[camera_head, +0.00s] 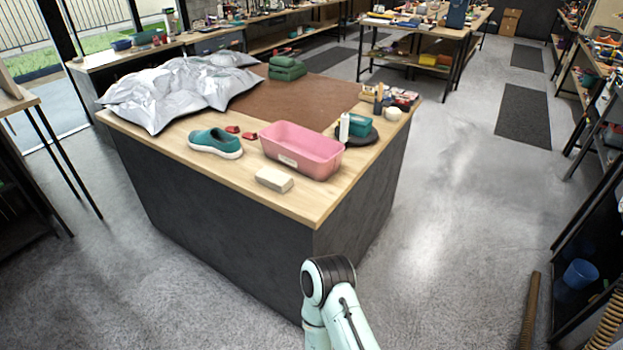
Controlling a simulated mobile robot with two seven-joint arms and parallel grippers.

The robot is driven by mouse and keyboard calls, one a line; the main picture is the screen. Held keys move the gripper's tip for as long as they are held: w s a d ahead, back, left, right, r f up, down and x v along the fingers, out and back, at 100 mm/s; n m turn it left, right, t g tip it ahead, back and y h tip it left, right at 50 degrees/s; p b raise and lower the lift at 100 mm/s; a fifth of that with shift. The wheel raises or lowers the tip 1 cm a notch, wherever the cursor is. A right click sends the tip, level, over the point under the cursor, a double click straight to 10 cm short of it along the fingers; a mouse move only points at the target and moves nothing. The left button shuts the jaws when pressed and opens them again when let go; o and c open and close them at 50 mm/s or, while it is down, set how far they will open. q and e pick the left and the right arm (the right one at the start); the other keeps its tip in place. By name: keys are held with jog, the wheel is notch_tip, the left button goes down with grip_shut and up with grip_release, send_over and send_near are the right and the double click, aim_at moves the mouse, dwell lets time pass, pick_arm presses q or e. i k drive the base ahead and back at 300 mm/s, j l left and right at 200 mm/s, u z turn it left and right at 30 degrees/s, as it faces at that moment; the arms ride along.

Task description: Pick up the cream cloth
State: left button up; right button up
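A cream, block-shaped item (274,180), which looks like the folded cream cloth, lies near the front edge of the wooden-topped table (305,208). It sits in front of the pink bin (302,148) and apart from it. A teal sneaker (215,142) with a white sole rests to its left. Part of one of my arms shows at the bottom centre, below the table's front corner. Neither gripper is in view.
Grey crumpled bags (178,88) cover the table's back left. Small red items (248,135) lie behind the sneaker. A white bottle (344,128) and a teal box (360,125) stand right of the bin. Open floor (440,240) lies to the right.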

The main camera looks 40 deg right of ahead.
aim_at(278, 181)
jog(key=z, duration=1.25)
